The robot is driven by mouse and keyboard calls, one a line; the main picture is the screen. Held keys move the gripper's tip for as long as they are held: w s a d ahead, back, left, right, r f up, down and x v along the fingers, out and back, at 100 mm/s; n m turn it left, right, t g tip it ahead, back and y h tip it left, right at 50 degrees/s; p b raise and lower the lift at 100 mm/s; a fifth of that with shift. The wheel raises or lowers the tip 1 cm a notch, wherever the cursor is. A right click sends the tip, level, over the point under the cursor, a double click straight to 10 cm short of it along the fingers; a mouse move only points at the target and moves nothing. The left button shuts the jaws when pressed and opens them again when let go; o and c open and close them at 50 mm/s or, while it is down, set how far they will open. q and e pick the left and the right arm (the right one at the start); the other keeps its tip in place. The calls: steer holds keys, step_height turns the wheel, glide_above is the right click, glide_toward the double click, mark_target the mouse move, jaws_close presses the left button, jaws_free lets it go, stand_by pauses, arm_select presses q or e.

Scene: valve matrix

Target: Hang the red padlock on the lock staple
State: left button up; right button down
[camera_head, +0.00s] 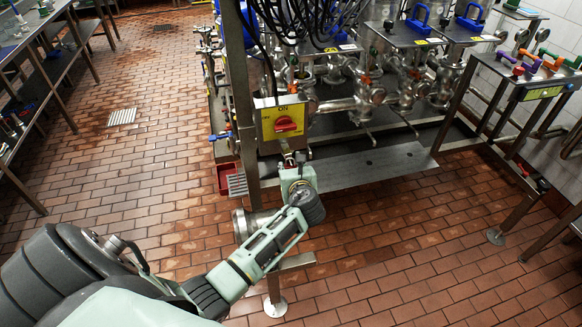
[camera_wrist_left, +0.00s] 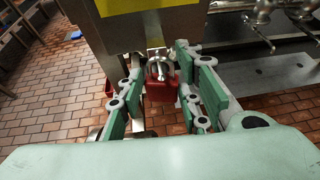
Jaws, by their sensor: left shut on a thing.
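The red padlock (camera_wrist_left: 161,88) is between the green fingers of my left gripper (camera_wrist_left: 160,97), its body low and its metal shackle up. My left gripper (camera_head: 297,168) is shut on it just below the yellow switch plate (camera_head: 284,119) with the red rotary knob (camera_head: 286,125). Metal parts at the lower edge of the switch box (camera_wrist_left: 152,30) meet the top of the padlock. I cannot tell the staple from the shackle there, nor whether the shackle passes through it. In the head view the padlock is mostly hidden by the gripper. My right gripper is not in view.
A steel post (camera_head: 240,90) carries the switch box. A low steel step (camera_head: 375,165) lies behind to the right, in front of pipes and valves (camera_head: 365,95). A red bin (camera_head: 226,178) stands left of the post. The tiled floor on the left is largely clear.

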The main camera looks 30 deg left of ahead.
arm_select(q)
steer(key=o, duration=1.3)
steer(key=v, duration=1.2)
steer(key=s+d+f+n+g+h, duration=0.1)
steer(key=s+d+f+n+h, duration=0.2)
steer(key=f, duration=0.8)
steer(key=s+d+f+n+g+h, duration=0.1)
steer(key=s+f+n+g, duration=0.1)
steer(key=s+f, duration=0.65)
steer(key=s+d+f+n+g+h, duration=0.1)
steer(key=s+d+f+n+h, duration=0.15)
steer(key=f, duration=1.05)
steer(key=s+f+n+g+h, duration=0.1)
steer(key=s+f+n, duration=0.4)
steer(key=s, duration=0.5)
steer(key=s+f+n+g+h, duration=0.1)
steer(key=s+f+n+g, duration=0.1)
steer(key=s+f+n, duration=0.4)
steer(key=s+d+f+n+g+h, duration=0.1)
steer(key=s+f+n, duration=0.5)
steer(key=s, duration=0.9)
steer(key=shift+s+d+g, duration=0.1)
steer(key=shift+d+g, duration=0.05)
steer(key=shift+g, duration=0.15)
